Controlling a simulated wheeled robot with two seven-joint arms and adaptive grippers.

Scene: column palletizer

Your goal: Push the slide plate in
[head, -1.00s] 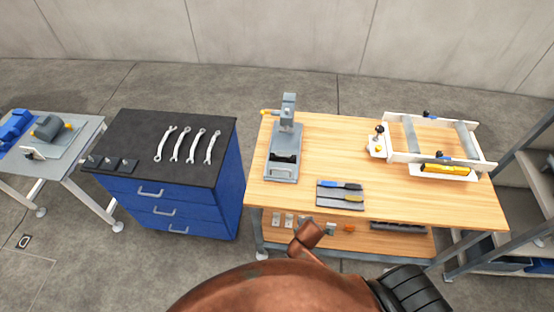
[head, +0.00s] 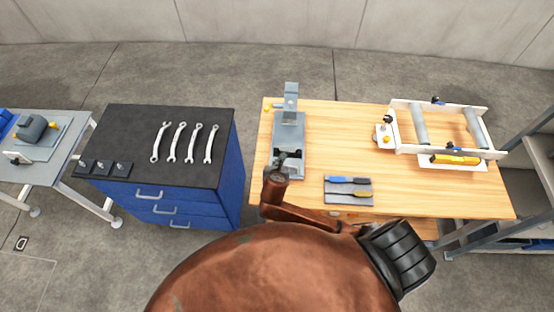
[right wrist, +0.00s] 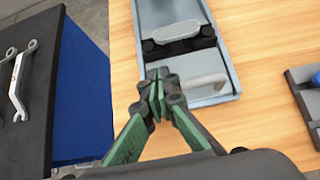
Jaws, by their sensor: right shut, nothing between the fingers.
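The grey press-like device (head: 289,130) stands at the left end of the wooden bench, with a long grey base under its column. In the right wrist view, the light grey slide plate (right wrist: 192,75) lies at the near end of this base and carries a bar handle (right wrist: 206,82). A dark gap with black round parts lies beyond the plate. My right gripper (right wrist: 163,84) is shut and empty, with its fingertips over the plate's left part; whether they touch it, I cannot tell. In the head view my right gripper (head: 287,157) hides part of the plate. My left gripper is not in view.
A dark tray (head: 349,199) with blue and yellow handled tools lies right of the device. A white frame fixture (head: 440,104) stands at the bench's right. A blue drawer cabinet (head: 165,205) with several wrenches stands left. The bench middle is clear.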

